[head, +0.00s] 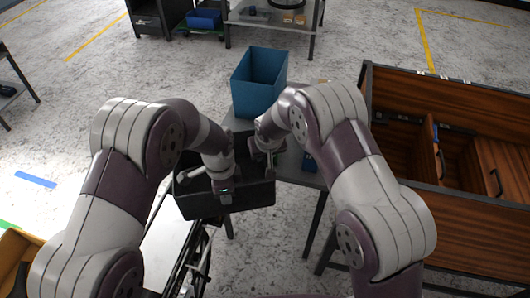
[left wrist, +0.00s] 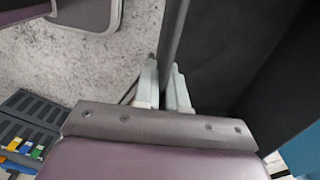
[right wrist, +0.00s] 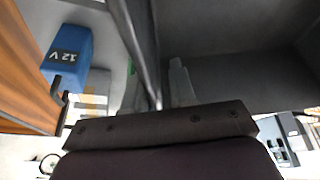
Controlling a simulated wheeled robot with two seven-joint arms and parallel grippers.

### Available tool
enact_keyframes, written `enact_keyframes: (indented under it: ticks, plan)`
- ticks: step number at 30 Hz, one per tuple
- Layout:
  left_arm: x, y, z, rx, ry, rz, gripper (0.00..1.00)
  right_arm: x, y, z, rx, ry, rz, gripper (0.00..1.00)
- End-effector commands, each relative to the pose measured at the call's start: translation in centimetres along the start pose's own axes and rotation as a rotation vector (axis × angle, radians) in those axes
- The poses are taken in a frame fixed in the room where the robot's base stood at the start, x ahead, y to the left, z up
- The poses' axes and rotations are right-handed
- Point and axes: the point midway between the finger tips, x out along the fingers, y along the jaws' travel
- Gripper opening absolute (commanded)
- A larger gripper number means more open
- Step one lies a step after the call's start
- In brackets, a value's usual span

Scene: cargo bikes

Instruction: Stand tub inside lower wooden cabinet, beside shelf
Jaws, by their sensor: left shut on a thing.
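The tub is a black, open-topped box (head: 250,197), in the head view at lower centre. My left gripper (head: 223,190) is shut on its near wall; in the left wrist view the fingers (left wrist: 163,88) close around the dark wall's edge. My right gripper (head: 268,152) is at the tub's far right corner. In the right wrist view the tub wall (right wrist: 230,85) rises between or beside its fingers (right wrist: 160,88); its grip is unclear. The wooden cabinet (head: 450,90) stands at right, with inner compartments and dark handles. I cannot tell which part is the shelf.
A blue bin (head: 260,80) stands on a grey table (head: 292,165) behind the tub. A blue battery marked 12 V (right wrist: 67,58) lies near the cabinet. A workbench (head: 270,20) and blue crate (head: 203,18) are at the back. The floor at left is mostly clear.

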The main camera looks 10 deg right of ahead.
Motion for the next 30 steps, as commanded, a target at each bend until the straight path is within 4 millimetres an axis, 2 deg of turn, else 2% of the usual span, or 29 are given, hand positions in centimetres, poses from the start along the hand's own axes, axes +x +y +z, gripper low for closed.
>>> enact_keyframes:
  ticks: [1,2,30]
  plan:
    - [-0.11,-0.09,-0.04,0.000,0.001,-0.003,0.00,-0.03,-0.01,-0.01,0.000,0.000,0.000,0.07]
    - [-0.11,-0.10,-0.05,0.000,0.002,-0.003,0.00,-0.03,-0.01,-0.01,0.000,0.000,0.000,0.00]
    - [-0.29,-0.42,-0.31,0.004,0.007,-0.015,0.00,-0.04,-0.28,0.19,-0.006,-0.005,-0.002,0.00]
